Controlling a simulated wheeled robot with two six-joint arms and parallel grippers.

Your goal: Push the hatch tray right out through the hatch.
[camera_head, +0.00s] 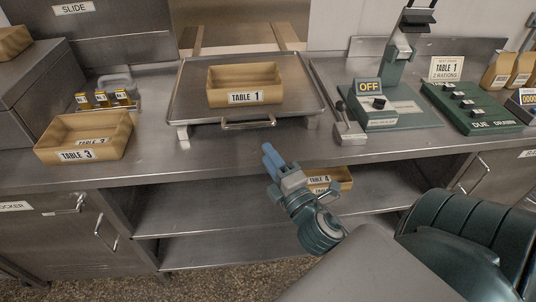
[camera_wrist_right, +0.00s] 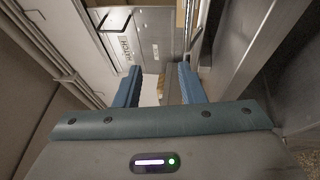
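The hatch tray (camera_head: 299,85) is a shallow metal tray on the counter, with a bar handle (camera_head: 248,125) at its near edge. A tan box labelled TABLE 1 (camera_head: 245,84) sits on it. Behind the tray is the hatch opening (camera_head: 238,24), with two rails running into it. My right gripper (camera_head: 270,158) is in front of the counter edge, below and a little right of the handle, apart from it. In the right wrist view my right gripper (camera_wrist_right: 158,86) has its blue fingers apart with nothing held between them. My left gripper is not in view.
A TABLE 3 box (camera_head: 85,136) and small jars (camera_head: 103,98) stand left. A lever (camera_head: 345,122), a device marked OFF (camera_head: 385,118) and a green board (camera_head: 478,108) stand right. A TABLE 4 box (camera_head: 335,178) lies on the shelf below. The counter strip before the tray is clear.

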